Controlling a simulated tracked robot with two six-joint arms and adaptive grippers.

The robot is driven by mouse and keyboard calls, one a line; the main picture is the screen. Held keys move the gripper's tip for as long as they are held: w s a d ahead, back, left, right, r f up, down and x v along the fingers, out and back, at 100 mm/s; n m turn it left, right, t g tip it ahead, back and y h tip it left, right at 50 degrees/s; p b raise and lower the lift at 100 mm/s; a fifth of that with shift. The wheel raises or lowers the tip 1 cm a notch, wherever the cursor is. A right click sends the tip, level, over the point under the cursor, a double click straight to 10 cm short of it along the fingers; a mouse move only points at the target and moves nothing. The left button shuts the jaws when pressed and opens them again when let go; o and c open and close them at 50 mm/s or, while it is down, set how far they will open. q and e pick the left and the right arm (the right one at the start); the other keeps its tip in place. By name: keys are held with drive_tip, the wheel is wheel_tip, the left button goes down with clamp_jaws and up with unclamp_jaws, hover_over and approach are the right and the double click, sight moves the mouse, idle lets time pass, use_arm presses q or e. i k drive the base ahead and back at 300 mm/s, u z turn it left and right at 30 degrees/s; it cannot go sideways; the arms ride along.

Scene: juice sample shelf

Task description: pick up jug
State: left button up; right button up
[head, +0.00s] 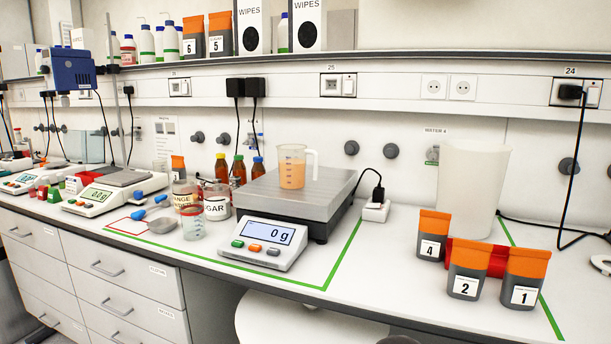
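The jug (292,168) is a clear measuring jug with orange liquid in it and a handle on its right side. It stands upright on the grey metal plate of the large scale (282,203), near the plate's middle. The scale's display (265,232) reads 0 g. Neither of my grippers shows in the head view.
A sugar jar (217,208), an orange jar and a small beaker (192,226) stand left of the scale, with several brown bottles (239,168) behind. At right are a large white container (471,190) and pouches (467,268).

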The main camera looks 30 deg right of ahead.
sight(291, 158)
drive_tip(key=k, duration=0.85)
drive_tip(key=z, duration=0.55)
drive_tip(key=i, duration=0.5)
